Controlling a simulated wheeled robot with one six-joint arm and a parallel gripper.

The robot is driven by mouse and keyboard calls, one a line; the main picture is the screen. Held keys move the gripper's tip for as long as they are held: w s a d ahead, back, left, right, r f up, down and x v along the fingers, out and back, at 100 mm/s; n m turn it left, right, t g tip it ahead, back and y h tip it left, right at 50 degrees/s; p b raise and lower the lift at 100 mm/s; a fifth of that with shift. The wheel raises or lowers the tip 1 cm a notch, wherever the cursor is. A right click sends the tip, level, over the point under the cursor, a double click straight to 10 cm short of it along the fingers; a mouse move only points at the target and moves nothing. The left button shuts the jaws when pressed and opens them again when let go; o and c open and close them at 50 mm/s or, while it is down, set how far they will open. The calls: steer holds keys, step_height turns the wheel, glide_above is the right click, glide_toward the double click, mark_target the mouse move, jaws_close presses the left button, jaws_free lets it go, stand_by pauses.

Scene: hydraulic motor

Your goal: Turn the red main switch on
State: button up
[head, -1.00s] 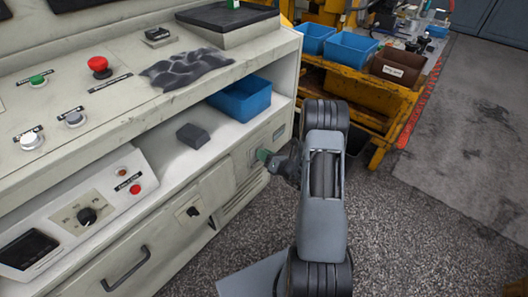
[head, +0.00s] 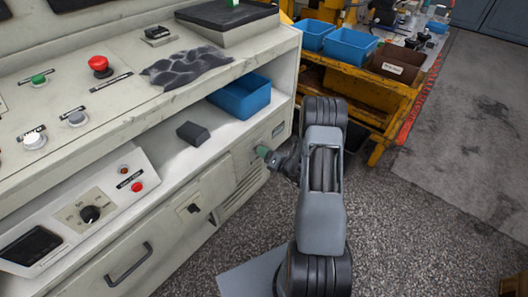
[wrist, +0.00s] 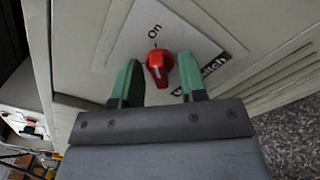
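The red main switch (wrist: 158,62) sits on a pale plate on the cabinet front in the wrist view. The word "on" is printed above it in the picture, and its handle with a white mark points downward, away from that word. My gripper (wrist: 159,78) is open, with one green finger on each side of the switch. A gap shows between each finger and the switch, and I cannot tell any contact. In the head view my gripper (head: 263,152) is at the cabinet's lower right front, and the switch is hidden there.
The control cabinet (head: 170,265) fills the left, with a blue bin (head: 240,97) and a dark block (head: 193,134) on its shelf. A yellow cart (head: 375,107) with bins stands behind my arm. The floor on the right is clear.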

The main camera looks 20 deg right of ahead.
steer(key=p+v, duration=0.1)
steer(key=v, duration=1.2)
steer(key=shift+s+p, duration=0.4)
steer(key=shift+d+r, duration=0.1)
